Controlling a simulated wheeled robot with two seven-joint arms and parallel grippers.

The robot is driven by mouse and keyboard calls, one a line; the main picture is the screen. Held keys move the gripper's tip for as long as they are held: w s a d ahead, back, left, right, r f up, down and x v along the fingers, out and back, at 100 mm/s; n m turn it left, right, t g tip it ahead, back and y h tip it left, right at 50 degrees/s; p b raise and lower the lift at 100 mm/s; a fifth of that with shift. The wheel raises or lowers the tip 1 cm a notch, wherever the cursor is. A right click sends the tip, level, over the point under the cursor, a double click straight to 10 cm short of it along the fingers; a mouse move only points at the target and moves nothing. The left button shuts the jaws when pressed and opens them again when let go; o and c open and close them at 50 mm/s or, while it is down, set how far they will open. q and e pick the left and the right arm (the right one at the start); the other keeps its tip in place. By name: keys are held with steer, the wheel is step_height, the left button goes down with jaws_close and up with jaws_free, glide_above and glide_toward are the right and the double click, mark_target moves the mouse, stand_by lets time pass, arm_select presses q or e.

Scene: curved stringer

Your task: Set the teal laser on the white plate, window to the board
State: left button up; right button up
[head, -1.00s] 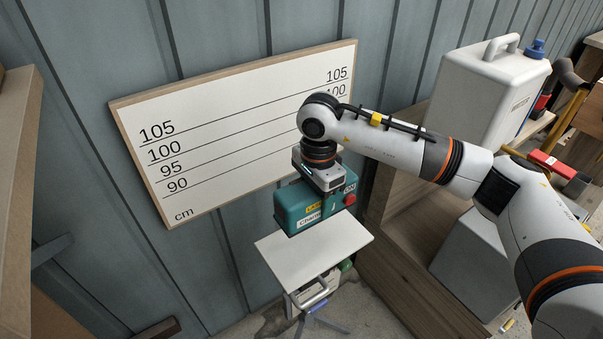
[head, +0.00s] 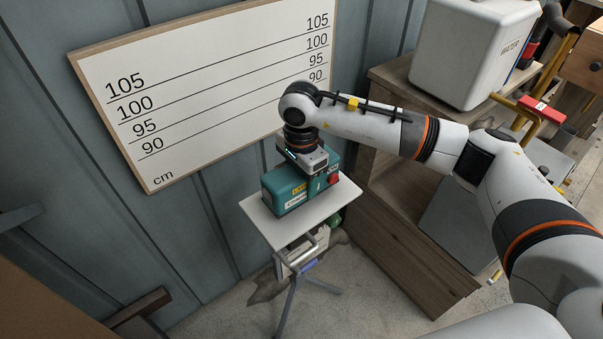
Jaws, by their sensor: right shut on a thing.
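The teal laser (head: 287,190) is a box with yellow and white labels and a red knob on its right end. It appears to rest on, or sit just above, the white plate (head: 316,213), which tops a tripod stand. My right gripper (head: 308,163) is shut on the laser from above; its fingers are mostly hidden. The white board (head: 215,90) with height lines from 90 to 105 cm is on the wall behind. The laser's window is not visible, so I cannot tell which way it faces. My left gripper is not in view.
A wooden cabinet (head: 395,230) stands right of the stand, with a white water container (head: 470,52) on top. A red object (head: 541,110) lies farther right. The stand's tripod legs (head: 287,300) spread on the floor. The blue-grey wall is close behind the plate.

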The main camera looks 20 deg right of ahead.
steer(key=shift+f, duration=0.4)
steer(key=shift+f+b, duration=0.5)
steer(key=shift+b, duration=0.15)
steer(key=o, duration=1.4)
steer(key=shift+o, duration=0.2)
